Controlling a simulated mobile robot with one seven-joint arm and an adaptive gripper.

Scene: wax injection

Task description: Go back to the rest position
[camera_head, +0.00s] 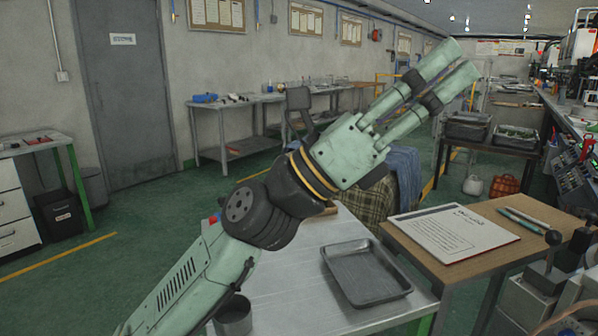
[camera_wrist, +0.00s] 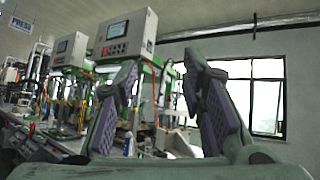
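My gripper (camera_wrist: 161,62) shows in the wrist view with its two dark fingers and purple pads spread apart. It is open and nothing is between the fingers. It points toward machines with screens and a window, with no object close to the fingertips. In the head view my pale green arm rises from the lower left over the metal table (camera_head: 290,270) and extends to the upper right.
A wooden-topped table (camera_head: 450,268) with a paper board (camera_head: 453,232) stands to the right. A machine with a screen (camera_wrist: 124,36) stands in the wrist view. Green floor is open at left.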

